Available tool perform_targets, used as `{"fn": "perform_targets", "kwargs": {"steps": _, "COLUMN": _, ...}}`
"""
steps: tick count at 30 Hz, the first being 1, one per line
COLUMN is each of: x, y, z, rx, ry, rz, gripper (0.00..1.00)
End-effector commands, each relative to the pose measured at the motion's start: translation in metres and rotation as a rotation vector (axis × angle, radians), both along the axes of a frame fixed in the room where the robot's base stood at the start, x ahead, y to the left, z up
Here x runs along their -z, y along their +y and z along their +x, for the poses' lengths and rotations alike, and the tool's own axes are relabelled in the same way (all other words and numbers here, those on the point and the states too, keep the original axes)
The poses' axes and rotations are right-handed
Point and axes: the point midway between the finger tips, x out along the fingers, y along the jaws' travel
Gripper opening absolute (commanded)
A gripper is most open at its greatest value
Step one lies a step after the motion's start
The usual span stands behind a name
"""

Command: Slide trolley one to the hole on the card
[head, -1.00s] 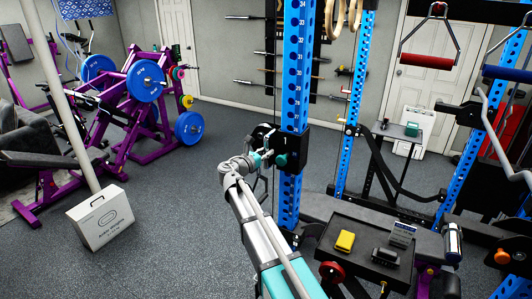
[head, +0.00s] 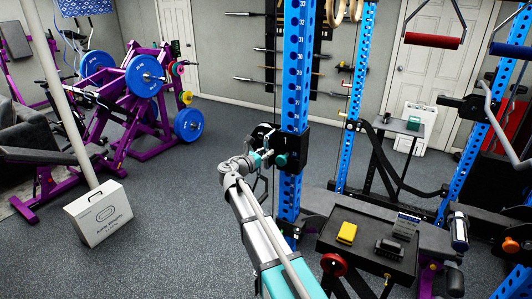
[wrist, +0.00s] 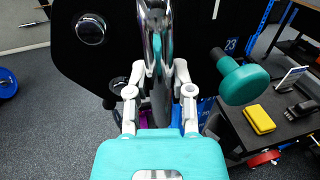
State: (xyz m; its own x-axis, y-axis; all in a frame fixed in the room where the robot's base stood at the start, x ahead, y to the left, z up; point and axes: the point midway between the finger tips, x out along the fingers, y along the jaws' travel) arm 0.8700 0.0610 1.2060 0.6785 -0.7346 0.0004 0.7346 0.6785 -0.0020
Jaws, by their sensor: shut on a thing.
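Trolley one is a black carriage (head: 291,148) on the blue numbered upright (head: 293,85), with a teal knob (head: 281,160) on its side. The knob also shows in the wrist view (wrist: 243,80), at the right. My gripper (head: 258,160) is at the trolley's left side. In the wrist view its fingers (wrist: 160,88) are shut around a chrome bar (wrist: 158,40) in front of the trolley's black plate (wrist: 110,60).
A yellow block (head: 347,233) and a dark object (head: 388,248) lie on the tray. A second blue upright (head: 357,95) stands behind. Purple machines with blue plates (head: 145,76) and a white box (head: 99,212) stand at the left. The floor between is clear.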

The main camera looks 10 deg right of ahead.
Motion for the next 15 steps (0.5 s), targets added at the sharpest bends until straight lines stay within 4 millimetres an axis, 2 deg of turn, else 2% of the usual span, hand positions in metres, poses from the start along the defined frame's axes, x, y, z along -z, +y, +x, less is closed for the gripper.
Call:
{"fn": "perform_targets", "kwargs": {"steps": 1, "x": 0.010, "y": 0.000, "z": 0.000, "rx": 0.001, "ry": 0.001, "rz": 0.001, "gripper": 0.00}}
{"fn": "perform_targets", "kwargs": {"steps": 15, "x": 0.047, "y": 0.000, "z": 0.000, "rx": 0.002, "ry": 0.000, "rz": 0.001, "gripper": 0.00}}
